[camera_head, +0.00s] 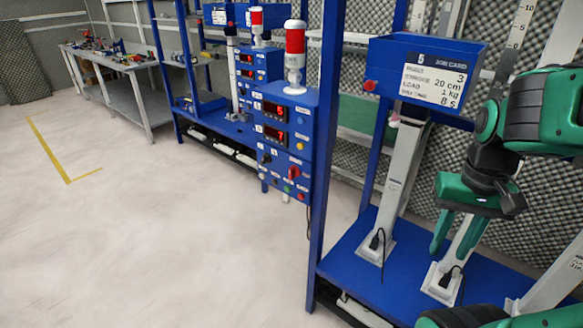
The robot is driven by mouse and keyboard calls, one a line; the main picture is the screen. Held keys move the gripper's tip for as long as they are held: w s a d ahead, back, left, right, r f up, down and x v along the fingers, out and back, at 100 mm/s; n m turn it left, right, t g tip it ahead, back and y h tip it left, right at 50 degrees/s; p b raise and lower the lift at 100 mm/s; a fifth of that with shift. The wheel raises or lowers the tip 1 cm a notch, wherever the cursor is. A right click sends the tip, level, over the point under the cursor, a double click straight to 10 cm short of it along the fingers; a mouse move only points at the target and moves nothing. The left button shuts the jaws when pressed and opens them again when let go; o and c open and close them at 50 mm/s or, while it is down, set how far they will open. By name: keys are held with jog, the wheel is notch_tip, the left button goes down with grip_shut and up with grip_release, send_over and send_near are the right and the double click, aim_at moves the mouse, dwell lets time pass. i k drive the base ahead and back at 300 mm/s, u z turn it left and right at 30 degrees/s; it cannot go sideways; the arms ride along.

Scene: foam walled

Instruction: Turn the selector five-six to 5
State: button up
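A blue control panel (277,142) stands in the middle of the view, on the near end of a blue frame. It carries a red knob (293,172) low on its right and a dark knob (266,158) low on its left. Which one is the selector five-six, and where it points, is too small to tell. My gripper (455,250) is at the right, well away from the panel. Its two green fingers point down, spread apart, with nothing seen between them.
A blue post (325,150) rises between the panel and my gripper. A blue job card box (425,78) and a blue base (365,265) with grey columns stand near my arm. A workbench (115,75) is far left. The pale floor (150,240) at left is clear.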

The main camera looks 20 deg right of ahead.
aim_at(266, 158)
jog(key=u, duration=0.05)
jog(key=k, duration=0.5)
jog(key=u, duration=0.95)
jog(key=i, duration=0.9)
jog(key=z, duration=1.1)
jog(key=i, duration=0.4)
jog(key=u, duration=0.05)
